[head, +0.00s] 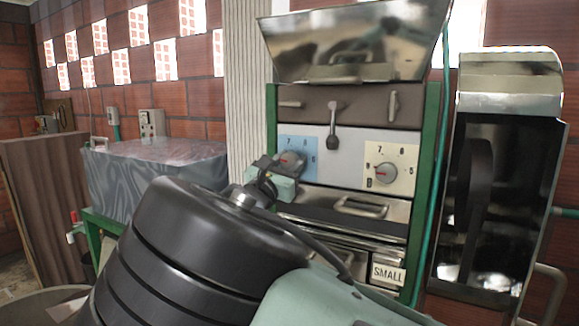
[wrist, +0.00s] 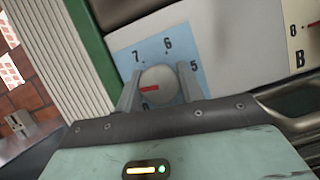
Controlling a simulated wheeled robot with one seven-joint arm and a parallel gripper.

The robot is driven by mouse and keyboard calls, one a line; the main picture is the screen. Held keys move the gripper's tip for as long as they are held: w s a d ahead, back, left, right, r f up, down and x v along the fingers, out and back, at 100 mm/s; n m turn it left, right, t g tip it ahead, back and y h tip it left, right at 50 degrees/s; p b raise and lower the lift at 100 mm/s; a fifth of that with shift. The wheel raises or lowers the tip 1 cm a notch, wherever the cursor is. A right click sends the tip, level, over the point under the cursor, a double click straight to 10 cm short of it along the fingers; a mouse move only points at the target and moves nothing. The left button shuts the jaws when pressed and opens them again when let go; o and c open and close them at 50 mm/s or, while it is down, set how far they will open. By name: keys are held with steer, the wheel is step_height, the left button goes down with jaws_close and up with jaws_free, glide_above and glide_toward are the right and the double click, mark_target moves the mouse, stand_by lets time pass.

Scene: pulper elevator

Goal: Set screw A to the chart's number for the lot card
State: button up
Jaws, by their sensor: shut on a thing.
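The screw A knob is a round grey dial (wrist: 160,87) with a red pointer mark, set in a light-blue number plate (wrist: 150,50). The plate shows 7, 6 and 5 in the wrist view. The red mark points left there, below the 7; the character under the knob is mostly covered. My gripper (wrist: 157,88) has one finger on each side of the knob and is shut on it. In the head view the knob (head: 292,161) shows just past my gripper (head: 268,178). I cannot make out a chart or a lot card.
Screw B (head: 386,172) sits to the right on a cream plate. Levers (head: 333,125) and a raised steel lid (head: 350,45) are above. A drawer handle (head: 360,207) and a SMALL sign (head: 388,275) are below. A covered box (head: 150,165) stands left.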

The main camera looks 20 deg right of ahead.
steer(key=m+g+b, duration=0.1)
steer(key=m+b, duration=0.1)
steer(key=m, duration=0.1)
steer(key=m+g+h+b, duration=0.1)
steer(key=m+g+b, duration=0.1)
steer(key=m, duration=0.1)
steer(key=m+g+b, duration=0.1)
steer(key=m, duration=0.3)
steer(key=shift+f+h+b, duration=0.25)
steer(key=shift+h+b, duration=0.05)
steer(key=shift+b, duration=0.1)
steer(key=m+g+b, duration=0.1)
steer(key=m+b, duration=0.1)
steer(key=m, duration=0.1)
steer(key=m+g+y+b, duration=0.1)
steer(key=m+g+b, duration=0.1)
steer(key=m, duration=0.2)
steer(key=shift+b, duration=0.3)
steer(key=m+y+b, duration=0.1)
steer(key=m, duration=0.1)
steer(key=m+b, duration=0.1)
steer(key=m, duration=0.1)
steer(key=shift+m+g+y+b, duration=0.3)
steer(key=shift+g+y+b, duration=0.1)
steer(key=shift+r+m+y+b, duration=0.15)
steer(key=shift+m+y+b, duration=0.55)
steer(key=shift+m+b, duration=0.6)
steer(key=shift+m, duration=0.4)
steer(key=o, duration=1)
steer(key=shift+a+r, duration=0.1)
